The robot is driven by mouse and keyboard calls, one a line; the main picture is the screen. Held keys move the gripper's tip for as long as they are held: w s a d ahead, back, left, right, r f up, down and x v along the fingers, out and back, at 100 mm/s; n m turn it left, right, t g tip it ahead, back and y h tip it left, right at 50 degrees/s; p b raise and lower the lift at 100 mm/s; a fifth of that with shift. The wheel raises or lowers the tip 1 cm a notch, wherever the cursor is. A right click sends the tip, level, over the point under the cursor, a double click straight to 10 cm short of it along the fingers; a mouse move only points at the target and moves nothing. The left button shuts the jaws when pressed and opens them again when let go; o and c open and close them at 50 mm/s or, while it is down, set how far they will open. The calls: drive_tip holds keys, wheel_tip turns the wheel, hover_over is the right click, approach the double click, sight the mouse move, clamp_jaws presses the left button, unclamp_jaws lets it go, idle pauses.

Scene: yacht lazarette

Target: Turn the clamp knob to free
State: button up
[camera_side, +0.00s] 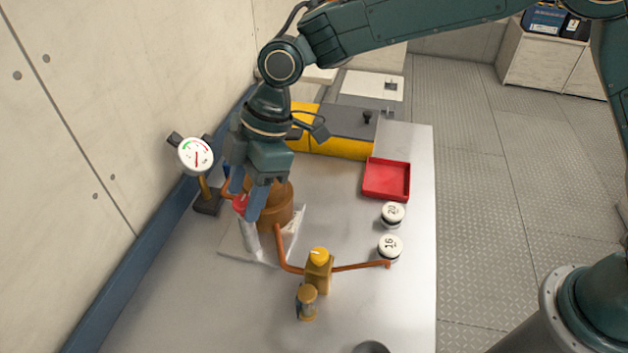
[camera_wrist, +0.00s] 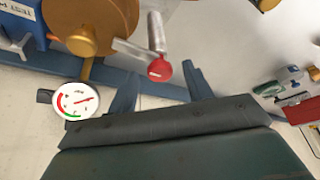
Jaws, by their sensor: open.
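A red cap (camera_side: 239,204) tops an upright grey post (camera_side: 251,238) with a flat metal arm; it looks like the clamp knob, though no label shows. In the wrist view the red cap (camera_wrist: 159,69) appears between my two open fingers, near their tips. My gripper (camera_side: 244,200) is open, pointing down over the post; it also shows in the wrist view (camera_wrist: 160,72). Whether a finger touches the cap cannot be told. A copper-brown drum (camera_side: 281,209) stands right behind the post. A yellow knob (camera_side: 319,254) sits on a brass body with copper pipes.
A round gauge (camera_side: 196,154) stands left of my gripper by the wall. Two white-topped weights (camera_side: 392,213) (camera_side: 390,246) and a red tray (camera_side: 386,179) are on the right. A yellow case (camera_side: 345,145) lies behind. The table front is mostly clear.

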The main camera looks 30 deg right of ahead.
drive_tip(key=c, duration=1)
drive_tip(key=shift+n, duration=0.3)
drive_tip(key=n, duration=0.1)
drive_tip(key=n+g, duration=0.1)
drive_tip(key=n, duration=0.1)
drive_tip(key=n+g, duration=0.1)
drive_tip(key=shift+w+a+n, duration=0.15)
drive_tip(key=shift+w+n, duration=0.1)
drive_tip(key=shift+n, duration=0.15)
drive_tip(key=shift+n+g+h, duration=0.4)
drive_tip(key=shift+n, duration=0.9)
drive_tip(key=shift+a+r+n, duration=0.1)
drive_tip(key=shift+n, duration=0.2)
drive_tip(key=shift+a+r+n+g+h, duration=0.1)
drive_tip(key=shift+a+n+g+h, duration=0.15)
drive_tip(key=shift+n, duration=0.45)
drive_tip(key=shift+d+n, duration=0.15)
drive_tip(key=shift+n, duration=0.15)
